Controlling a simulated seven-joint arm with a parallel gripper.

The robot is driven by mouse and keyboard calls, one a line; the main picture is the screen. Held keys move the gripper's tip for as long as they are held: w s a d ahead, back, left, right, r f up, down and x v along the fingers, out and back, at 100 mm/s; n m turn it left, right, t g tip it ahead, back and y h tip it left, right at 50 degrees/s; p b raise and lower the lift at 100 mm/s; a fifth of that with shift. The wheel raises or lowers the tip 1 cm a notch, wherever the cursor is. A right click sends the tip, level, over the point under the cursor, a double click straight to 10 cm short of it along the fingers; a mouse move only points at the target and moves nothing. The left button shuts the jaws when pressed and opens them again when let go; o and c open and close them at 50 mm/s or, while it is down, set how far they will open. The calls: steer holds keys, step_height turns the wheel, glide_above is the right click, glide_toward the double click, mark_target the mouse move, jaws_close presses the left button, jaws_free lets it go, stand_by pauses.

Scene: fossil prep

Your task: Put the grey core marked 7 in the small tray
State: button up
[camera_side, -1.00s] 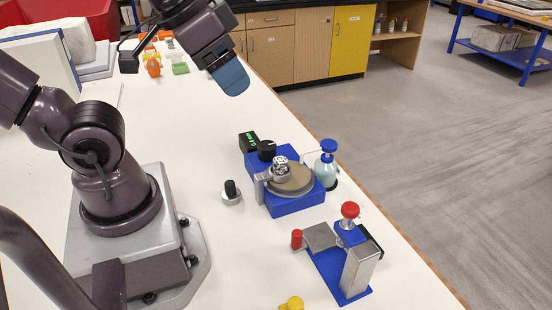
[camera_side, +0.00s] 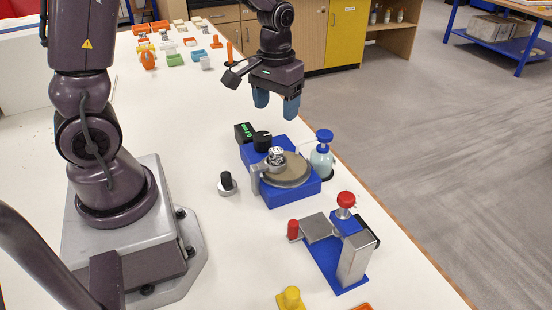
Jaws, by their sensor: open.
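My gripper (camera_side: 276,108) hangs above the table beyond the blue grinding machine (camera_side: 292,194). Its two blue fingers point down, apart, with nothing between them. A small grey-and-white speckled piece (camera_side: 276,154) sits in a holder at the edge of the machine's round plate. It may be a core, but no 7 can be read on it. A small grey block (camera_side: 205,63) stands among the small coloured trays at the far end. I cannot tell which of these is the small tray; a green one (camera_side: 175,59) is among them.
A blue-based clamp device (camera_side: 338,272) with red knobs stands at the front right. A spray bottle (camera_side: 322,158) stands beside the machine, and a black-knobbed piece (camera_side: 227,183) to its left. A yellow piece (camera_side: 291,298) is at the near edge. The table's middle left is clear.

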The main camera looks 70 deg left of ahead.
mark_target(276, 150)
step_height(276, 150, down, 7)
steer(key=shift+s+f, duration=0.1)
steer(key=shift+f, duration=0.05)
step_height(276, 150, down, 5)
steer(key=shift+a+f, duration=0.1)
stand_by(0.3)
steer(key=c, duration=1.1)
